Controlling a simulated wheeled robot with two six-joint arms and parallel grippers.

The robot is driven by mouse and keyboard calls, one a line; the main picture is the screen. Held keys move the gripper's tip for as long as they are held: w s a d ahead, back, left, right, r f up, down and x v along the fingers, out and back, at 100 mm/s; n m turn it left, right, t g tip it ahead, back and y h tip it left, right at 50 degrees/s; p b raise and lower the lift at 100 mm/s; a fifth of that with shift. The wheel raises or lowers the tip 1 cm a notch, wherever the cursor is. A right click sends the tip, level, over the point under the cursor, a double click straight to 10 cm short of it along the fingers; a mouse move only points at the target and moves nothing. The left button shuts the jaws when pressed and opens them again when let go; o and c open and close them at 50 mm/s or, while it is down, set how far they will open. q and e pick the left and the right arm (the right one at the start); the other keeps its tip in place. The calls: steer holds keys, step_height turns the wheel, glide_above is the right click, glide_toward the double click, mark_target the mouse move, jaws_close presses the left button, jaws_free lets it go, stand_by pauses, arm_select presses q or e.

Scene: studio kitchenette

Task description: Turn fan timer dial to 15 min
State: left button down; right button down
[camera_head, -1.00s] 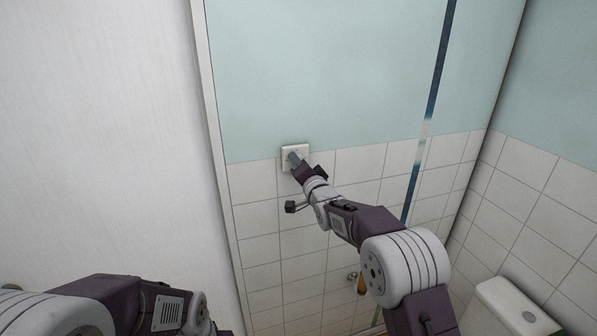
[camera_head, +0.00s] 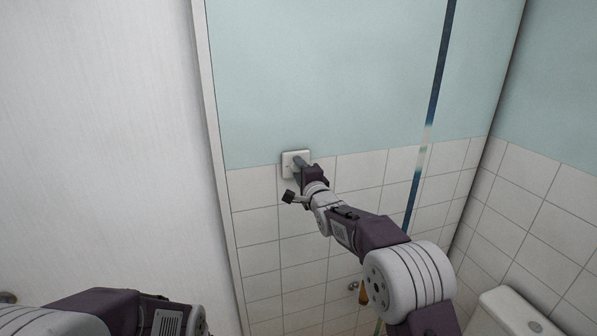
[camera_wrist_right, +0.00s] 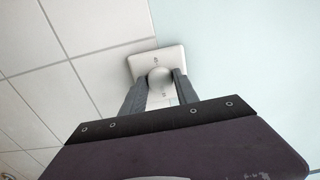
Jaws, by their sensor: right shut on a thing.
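The fan timer is a white square plate (camera_head: 288,158) on the wall, at the line where the tiles meet the blue-green paint. Its round pale dial (camera_wrist_right: 160,76) shows in the right wrist view, between the two dark fingers. My right gripper (camera_head: 300,162) reaches the plate and is shut on the dial. In the right wrist view my right gripper (camera_wrist_right: 161,88) has a finger on each side of the dial, and the plate (camera_wrist_right: 150,61) looks tilted there. The dial's markings are too small to read. My left gripper is not in view; only part of my left arm shows at the lower left.
White tiles (camera_head: 260,222) cover the lower wall. A white panel (camera_head: 100,130) stands at the left. A white toilet cistern (camera_head: 508,312) is at the lower right. A small metal fitting (camera_head: 353,286) sits low on the tiles. The wall around the timer is clear.

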steer(key=shift+f, duration=0.1)
stand_by(0.3)
steer(key=c, duration=0.9)
jaws_free()
steer(key=shift+d, duration=0.1)
steer(key=shift+s+d, duration=0.1)
steer(key=shift+d, duration=0.05)
steer(key=b+v, duration=0.4)
steer(key=v, duration=0.5)
